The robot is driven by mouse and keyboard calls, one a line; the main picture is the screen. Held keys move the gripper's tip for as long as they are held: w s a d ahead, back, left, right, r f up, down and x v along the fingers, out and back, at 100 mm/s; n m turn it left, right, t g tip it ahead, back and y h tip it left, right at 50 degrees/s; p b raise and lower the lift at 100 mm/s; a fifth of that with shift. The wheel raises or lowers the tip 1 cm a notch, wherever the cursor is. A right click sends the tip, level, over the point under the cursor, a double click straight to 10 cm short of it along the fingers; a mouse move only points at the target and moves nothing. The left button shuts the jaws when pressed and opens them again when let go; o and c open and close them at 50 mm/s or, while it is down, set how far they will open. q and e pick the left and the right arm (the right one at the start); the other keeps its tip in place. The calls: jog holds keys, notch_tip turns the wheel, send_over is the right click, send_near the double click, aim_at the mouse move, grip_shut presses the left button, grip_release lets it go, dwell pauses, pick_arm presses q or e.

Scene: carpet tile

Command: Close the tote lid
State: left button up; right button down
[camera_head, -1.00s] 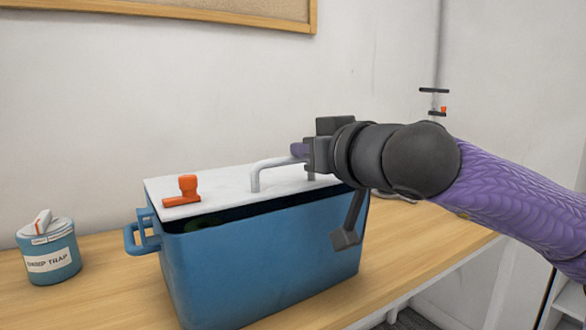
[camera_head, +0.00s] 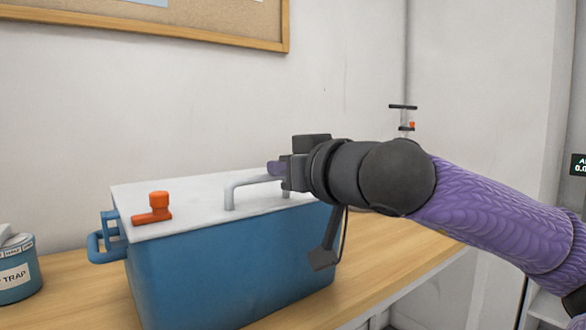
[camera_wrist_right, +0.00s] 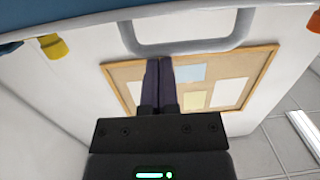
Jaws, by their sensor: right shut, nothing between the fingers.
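The blue tote (camera_head: 220,270) stands on the wooden bench, with its white lid (camera_head: 185,205) lying along the rim; no dark gap shows at the front edge. The lid has a grey bar handle (camera_head: 232,190) and an orange latch (camera_head: 153,210) at its left end. My right gripper (camera_head: 276,168) is shut and empty at the right end of the handle. In the right wrist view its purple fingers (camera_wrist_right: 158,83) are together, close to the handle (camera_wrist_right: 190,47); whether they touch it I cannot tell. My left gripper is not in view.
A blue labelled tub (camera_head: 18,272) stands left of the tote, cut by the picture edge. The wooden bench (camera_head: 405,265) is clear right of the tote. A wall and a framed cork board (camera_head: 190,20) are behind. A small valve (camera_head: 405,122) sits on a wall pipe.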

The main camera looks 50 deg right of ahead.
notch_tip(320, 180, up, 4)
jog(key=r+p, duration=0.1)
jog(key=p, duration=0.3)
pick_arm(q)
jog(key=b, duration=0.3)
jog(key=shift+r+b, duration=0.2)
jog(key=shift+b, duration=0.2)
pick_arm(e)
jog(key=s+a+f, duration=0.2)
jog(key=s+f, duration=0.4)
jog(key=s, duration=0.3)
jog(key=shift+f, duration=0.2)
